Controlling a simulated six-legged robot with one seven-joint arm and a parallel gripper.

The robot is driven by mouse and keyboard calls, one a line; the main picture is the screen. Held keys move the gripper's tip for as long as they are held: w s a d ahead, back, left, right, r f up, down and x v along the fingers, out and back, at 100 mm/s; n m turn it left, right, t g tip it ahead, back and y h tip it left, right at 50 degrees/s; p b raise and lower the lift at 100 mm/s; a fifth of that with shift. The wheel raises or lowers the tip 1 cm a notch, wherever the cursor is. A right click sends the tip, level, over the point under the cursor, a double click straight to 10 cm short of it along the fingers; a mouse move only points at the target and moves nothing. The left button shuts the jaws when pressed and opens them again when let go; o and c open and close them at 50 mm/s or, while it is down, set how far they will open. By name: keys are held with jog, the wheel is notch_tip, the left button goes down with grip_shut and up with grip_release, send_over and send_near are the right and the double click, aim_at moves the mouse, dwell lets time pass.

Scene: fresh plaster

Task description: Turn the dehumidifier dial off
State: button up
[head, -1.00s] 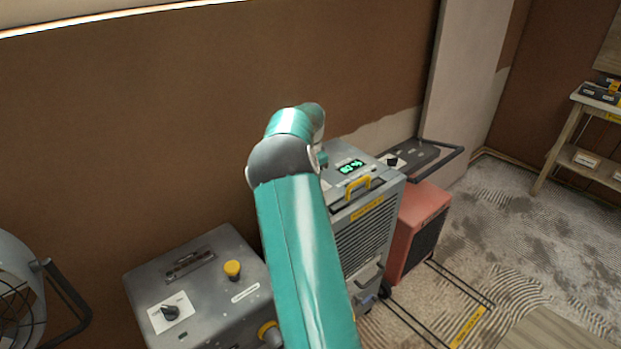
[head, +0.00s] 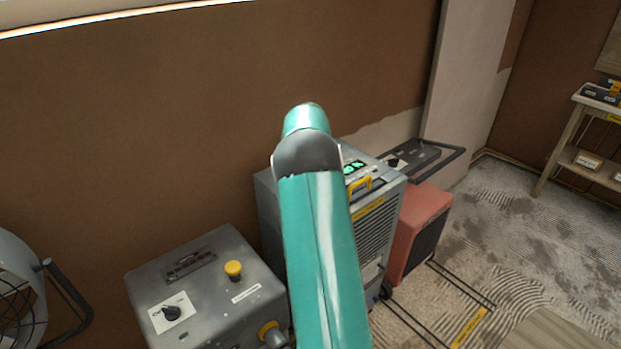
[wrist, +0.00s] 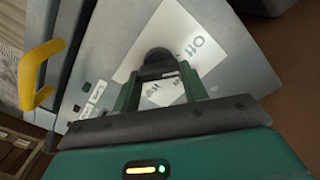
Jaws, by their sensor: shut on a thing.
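The dehumidifier is the grey cabinet with a lit green display and yellow handle, behind my arm in the head view (head: 378,222). Its top panel fills much of the wrist view (wrist: 100,68). The dark dial (wrist: 157,57) sits on a white label (wrist: 178,28) with "Off" printed at its upper right; other lettering near the dial is partly covered. My gripper (wrist: 160,76) is shut on the dial, one finger on each side. The dial's pointer is too hidden to read its setting. In the head view, my arm hides both the gripper and the dial.
A grey box (head: 210,285) with a yellow button and black knob stands to the left. A fan (head: 15,295) is at the far left. A red unit (head: 420,225) stands right of the dehumidifier. A brown wall (head: 200,110) rises behind.

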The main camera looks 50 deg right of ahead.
jog(key=shift+n, duration=0.8)
jog(key=o, duration=1)
notch_tip(320, 180, up, 14)
jog(key=shift+f, duration=0.1)
